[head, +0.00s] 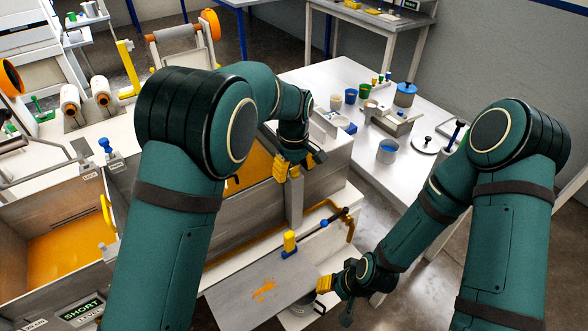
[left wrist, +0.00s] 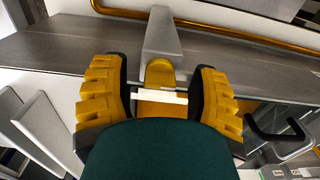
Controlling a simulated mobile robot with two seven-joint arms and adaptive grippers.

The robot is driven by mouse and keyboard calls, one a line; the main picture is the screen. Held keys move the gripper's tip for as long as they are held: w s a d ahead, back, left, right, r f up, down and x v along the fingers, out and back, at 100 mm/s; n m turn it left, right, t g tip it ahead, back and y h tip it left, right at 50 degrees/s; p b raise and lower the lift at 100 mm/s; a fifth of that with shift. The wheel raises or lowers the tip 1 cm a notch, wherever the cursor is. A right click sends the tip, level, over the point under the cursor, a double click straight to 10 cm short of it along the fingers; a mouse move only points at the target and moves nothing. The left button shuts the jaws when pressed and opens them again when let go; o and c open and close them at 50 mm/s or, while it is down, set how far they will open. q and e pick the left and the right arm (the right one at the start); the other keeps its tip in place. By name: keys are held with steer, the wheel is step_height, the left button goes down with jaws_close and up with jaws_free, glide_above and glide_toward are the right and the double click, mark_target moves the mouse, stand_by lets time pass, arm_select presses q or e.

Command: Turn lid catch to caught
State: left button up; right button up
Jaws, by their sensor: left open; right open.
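My left gripper (head: 294,166) is over the bath's front wall, at the top of a grey upright bracket (head: 295,203). In the left wrist view, its yellow-padded fingers (left wrist: 160,96) are open on either side of a small yellow tab (left wrist: 160,74) at the end of the grey bracket; this looks like the lid catch. A gap shows on both sides of the tab. A grey panel with orange smears (head: 240,298), possibly the lid, lies low in front. My right gripper (head: 332,290) is open beside its right edge; whether they touch is unclear.
A yellow block on a blue base (head: 289,241) stands by the panel's back edge. An orange-gold rail (head: 318,208) runs along the front. A left basin (head: 62,247) holds orange liquid. A white table (head: 345,75) with cups and a blue-lidded pot (head: 405,95) stands behind.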

arm_select(q)
steer(key=shift+c, duration=0.2)
jaws_close()
steer(key=shift+m, duration=0.3)
steer(key=m+p, duration=0.1)
steer(key=m, duration=0.2)
steer(key=shift+m, duration=0.3)
steer(key=m, duration=0.4)
steer(key=shift+p, duration=0.3)
steer(key=m, duration=0.4)
steer(key=shift+m, duration=0.4)
steer(key=shift+m+p, duration=0.5)
steer(key=shift+m, duration=1.4)
